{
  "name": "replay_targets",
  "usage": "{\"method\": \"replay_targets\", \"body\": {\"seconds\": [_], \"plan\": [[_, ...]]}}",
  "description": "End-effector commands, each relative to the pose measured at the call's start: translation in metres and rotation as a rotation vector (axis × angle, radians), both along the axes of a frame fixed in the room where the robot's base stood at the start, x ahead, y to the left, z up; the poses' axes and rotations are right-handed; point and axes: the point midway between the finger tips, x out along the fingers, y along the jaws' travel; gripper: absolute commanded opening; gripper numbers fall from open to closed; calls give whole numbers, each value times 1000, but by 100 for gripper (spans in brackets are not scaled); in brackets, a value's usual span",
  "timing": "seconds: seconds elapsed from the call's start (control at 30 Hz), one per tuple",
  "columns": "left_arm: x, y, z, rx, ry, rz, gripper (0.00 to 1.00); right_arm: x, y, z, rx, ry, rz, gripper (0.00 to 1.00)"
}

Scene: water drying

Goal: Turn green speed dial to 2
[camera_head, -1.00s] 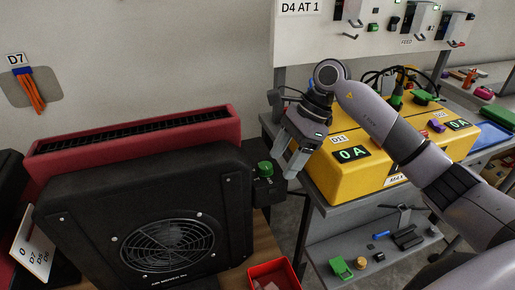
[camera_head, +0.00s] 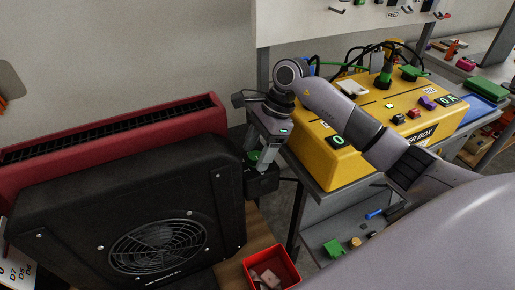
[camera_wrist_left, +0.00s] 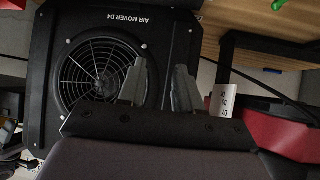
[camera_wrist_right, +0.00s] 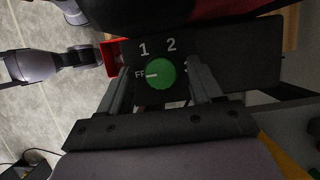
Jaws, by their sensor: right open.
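The green dial (camera_wrist_right: 160,74) sits on a black control box (camera_wrist_right: 235,55) marked OFF, 1, 2 and 3; the 3 is partly hidden by a finger. Its white pointer mark faces the OFF label. My right gripper (camera_wrist_right: 160,68) is open, with one finger on each side of the dial; contact is not clear. In the head view the right gripper (camera_head: 258,155) is at the box, and the green dial (camera_head: 253,157) shows partly behind the fingers. My left gripper (camera_wrist_left: 160,66) is open and empty in front of the black air mover (camera_wrist_left: 100,25).
The black air mover (camera_head: 60,205) stands in front of a red unit (camera_head: 110,140). A red bin (camera_head: 287,262) sits at the front of the wooden bench. A yellow power box (camera_head: 330,160) stands on a grey cart to the right.

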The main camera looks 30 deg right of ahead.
Motion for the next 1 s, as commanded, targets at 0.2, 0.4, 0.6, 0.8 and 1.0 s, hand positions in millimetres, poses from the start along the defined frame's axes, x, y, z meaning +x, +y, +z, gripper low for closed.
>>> {"method": "replay_targets", "body": {"seconds": [0.2, 0.4, 0.6, 0.8, 1.0], "plan": [[1, 0, 1, 0, -2, -1, 34, 0, 0, -1, 0, -1, 0, 65], [2, 0, 2, 0, -6, -1, 34, 0, 0, -1, 0, -1, 0, 10], [3, -1, 3, -2, -8, 0, 34, 0, 0, -1, 0, -1, -6, 9], [3, -1, 3, -2, -7, -1, 34, -1, -1, -1, -2, -1, -56, 9], [2, -1, 1, -2, -5, 0, 34, -1, -1, -1, -3, -1, -177, 9]]}}
